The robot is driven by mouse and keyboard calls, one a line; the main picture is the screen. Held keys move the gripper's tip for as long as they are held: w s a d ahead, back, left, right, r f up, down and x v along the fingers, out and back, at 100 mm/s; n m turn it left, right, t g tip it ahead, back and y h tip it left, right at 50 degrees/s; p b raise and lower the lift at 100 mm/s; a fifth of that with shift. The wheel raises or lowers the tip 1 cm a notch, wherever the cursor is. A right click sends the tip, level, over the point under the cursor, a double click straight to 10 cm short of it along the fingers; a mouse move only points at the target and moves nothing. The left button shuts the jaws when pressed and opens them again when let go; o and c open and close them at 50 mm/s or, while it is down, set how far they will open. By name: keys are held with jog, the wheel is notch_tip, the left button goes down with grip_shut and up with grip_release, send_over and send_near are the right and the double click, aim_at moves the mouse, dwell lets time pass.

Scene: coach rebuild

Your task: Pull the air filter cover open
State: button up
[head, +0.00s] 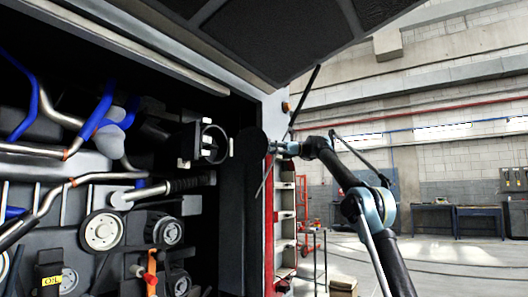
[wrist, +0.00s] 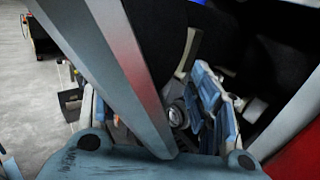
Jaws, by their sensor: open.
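The air filter housing shows in the head view as a dark round ring (head: 214,144) with pale clips, at the right side of the engine bay. A dark rounded disc (head: 251,148), which looks like the cover, stands to the right of the ring, apart from it in the picture. My gripper (head: 273,148) is at the disc's right edge and is open; whether it touches the disc cannot be told. In the wrist view, blue finger parts show around the middle, partly hidden by a grey bar. Large dark surfaces fill the upper part of that view.
The engine bay holds pipes, pulleys (head: 101,231) and a yellow oil label (head: 48,281). A raised dark hatch (head: 285,40) hangs overhead, with a thin strut (head: 304,100) close to my arm. A red-edged frame (head: 270,225) stands below my gripper. Open floor lies at the right.

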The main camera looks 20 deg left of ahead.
jog(key=shift+w, duration=0.1)
jog(key=v, duration=0.7)
jog(key=shift+w+d, duration=0.2)
jog(key=shift+w, duration=0.05)
dwell(0.8)
